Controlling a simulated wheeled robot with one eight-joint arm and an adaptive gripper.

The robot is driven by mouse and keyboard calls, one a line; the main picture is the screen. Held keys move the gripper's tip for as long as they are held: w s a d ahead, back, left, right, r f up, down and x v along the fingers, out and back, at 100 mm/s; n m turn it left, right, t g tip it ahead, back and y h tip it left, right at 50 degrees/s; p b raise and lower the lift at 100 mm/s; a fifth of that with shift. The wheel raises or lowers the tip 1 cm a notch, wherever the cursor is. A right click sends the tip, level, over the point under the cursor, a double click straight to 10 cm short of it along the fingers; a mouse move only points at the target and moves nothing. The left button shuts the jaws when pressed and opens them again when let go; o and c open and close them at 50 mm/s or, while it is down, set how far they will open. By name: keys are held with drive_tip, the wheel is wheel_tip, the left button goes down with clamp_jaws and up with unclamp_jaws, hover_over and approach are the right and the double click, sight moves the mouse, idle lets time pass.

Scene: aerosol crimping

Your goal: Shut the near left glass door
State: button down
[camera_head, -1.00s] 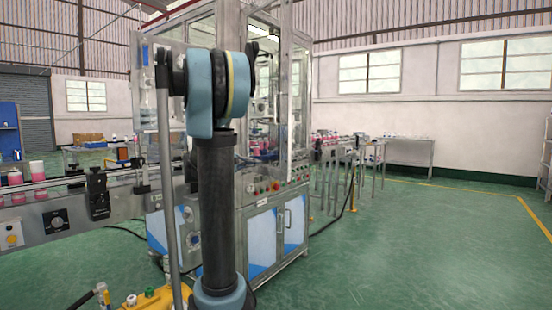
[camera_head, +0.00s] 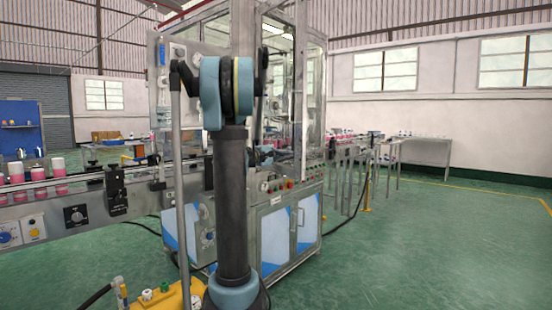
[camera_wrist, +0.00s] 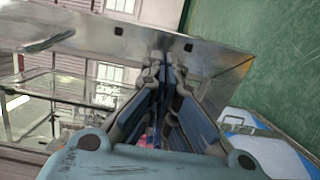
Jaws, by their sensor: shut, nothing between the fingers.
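The glass-walled crimping machine (camera_head: 302,20) stands at the middle of the head view, behind my arm. A framed glass panel (camera_head: 314,95) shows at its right side. The near left glass door is largely covered by my arm, and I cannot tell how far it stands open. My gripper (camera_wrist: 160,68) shows in the wrist view with its fingers together and empty. Its tips are close to a metal machine edge (camera_wrist: 205,55); whether they touch is unclear. In the head view the gripper is hidden.
Below the glass are a row of buttons (camera_head: 277,186) and blue-white cabinet doors (camera_head: 272,240). A conveyor (camera_head: 60,212) with red-and-white cans (camera_head: 58,166) runs at left. A yellow unit (camera_head: 170,297) lies low in front. Green floor (camera_head: 430,250) is open at right.

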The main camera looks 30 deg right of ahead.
sight(297, 153)
drive_tip(key=d, duration=0.3)
drive_tip(key=shift+w+d, duration=0.15)
drive_tip(key=shift+w, duration=0.1)
drive_tip(key=shift+d, duration=0.1)
